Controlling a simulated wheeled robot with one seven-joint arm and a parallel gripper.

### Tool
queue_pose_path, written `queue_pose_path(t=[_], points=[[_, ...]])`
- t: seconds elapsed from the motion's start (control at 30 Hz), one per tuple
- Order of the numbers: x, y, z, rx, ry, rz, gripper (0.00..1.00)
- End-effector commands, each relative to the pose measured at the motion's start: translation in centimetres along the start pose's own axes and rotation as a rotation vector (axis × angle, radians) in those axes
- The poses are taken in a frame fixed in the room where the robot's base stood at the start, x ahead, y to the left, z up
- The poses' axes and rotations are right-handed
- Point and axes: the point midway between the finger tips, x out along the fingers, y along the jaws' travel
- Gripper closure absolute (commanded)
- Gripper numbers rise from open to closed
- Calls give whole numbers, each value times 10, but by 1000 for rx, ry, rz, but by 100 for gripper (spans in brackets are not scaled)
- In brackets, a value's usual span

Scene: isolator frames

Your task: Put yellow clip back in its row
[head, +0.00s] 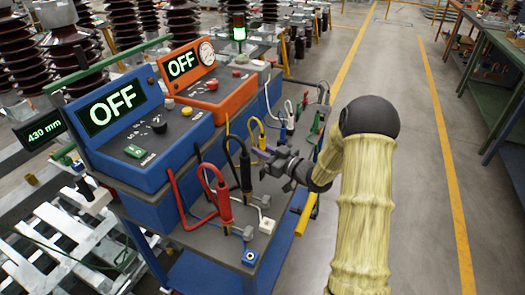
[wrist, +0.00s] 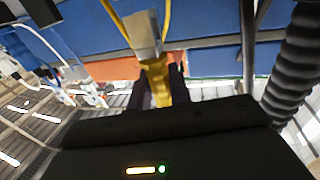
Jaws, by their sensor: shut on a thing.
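The yellow clip (head: 262,140) with its yellow cable stands in the row on the grey cart top, between the black clip (head: 245,170) and the white clip (head: 289,110). My gripper (head: 265,155) reaches in from the right, its fingers at the yellow clip. In the wrist view the yellow clip (wrist: 156,80) sits between the two dark fingers of my gripper (wrist: 158,92), with a metal part above it and yellow cable running up. My gripper is shut on it. The clip's far end is hard to make out in the head view.
The blue box (head: 150,145) and orange box (head: 205,88) read OFF. Open floor lies right.

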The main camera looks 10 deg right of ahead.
Motion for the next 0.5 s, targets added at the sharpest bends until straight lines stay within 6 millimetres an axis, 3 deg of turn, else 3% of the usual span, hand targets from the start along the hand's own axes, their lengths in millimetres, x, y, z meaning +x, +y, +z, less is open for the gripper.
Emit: queue_pose_path(t=[0.5], points=[[0,0,10,0,1,0,100]])
